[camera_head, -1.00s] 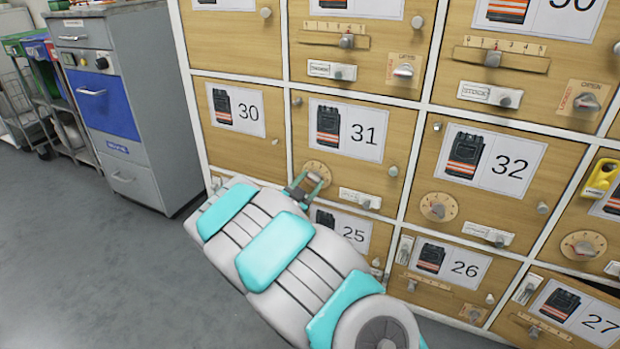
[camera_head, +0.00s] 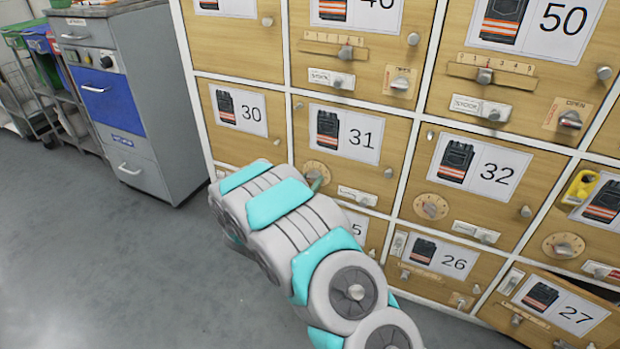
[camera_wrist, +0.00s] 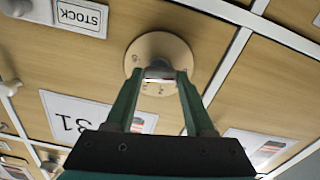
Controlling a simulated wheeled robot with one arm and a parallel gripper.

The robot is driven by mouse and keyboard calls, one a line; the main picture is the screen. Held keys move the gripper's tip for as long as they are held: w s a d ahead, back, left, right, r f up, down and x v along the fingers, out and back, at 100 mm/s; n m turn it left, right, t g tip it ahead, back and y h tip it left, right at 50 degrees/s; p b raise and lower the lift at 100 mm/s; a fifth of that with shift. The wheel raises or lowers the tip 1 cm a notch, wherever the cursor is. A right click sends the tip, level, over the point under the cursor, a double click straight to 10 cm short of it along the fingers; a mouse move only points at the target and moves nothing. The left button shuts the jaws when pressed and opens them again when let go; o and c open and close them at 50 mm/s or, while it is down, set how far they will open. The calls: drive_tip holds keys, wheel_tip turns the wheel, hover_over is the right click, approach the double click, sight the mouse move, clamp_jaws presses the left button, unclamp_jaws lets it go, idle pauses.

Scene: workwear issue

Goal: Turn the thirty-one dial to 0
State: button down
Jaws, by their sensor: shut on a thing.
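The thirty-one dial (camera_head: 317,170) is a round beige disc with a small grey knob, on the wooden door labelled 31 (camera_head: 347,133). In the head view my arm covers part of the dial. In the wrist view the dial (camera_wrist: 160,52) is at the top middle, seen upside down, with small marks on its face. My gripper (camera_wrist: 160,74) has green fingers shut on the knob of the dial. The fingers hide the knob's sides, and I cannot read where its pointer stands.
Door 32 with its own dial (camera_head: 431,207) is to the right. Door 30 (camera_head: 240,112) is to the left. A STOCK slider (camera_wrist: 80,16) sits beside the dial. A grey cabinet (camera_head: 130,110) stands at the left, with open floor in front.

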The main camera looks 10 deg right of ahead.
idle(0.4)
drive_tip(key=shift+c, duration=1.3)
unclamp_jaws()
drive_tip(key=v, duration=0.7)
drive_tip(key=shift+s+a+b, duration=0.25)
drive_tip(key=shift+s+b, duration=0.05)
drive_tip(key=shift+b, duration=0.05)
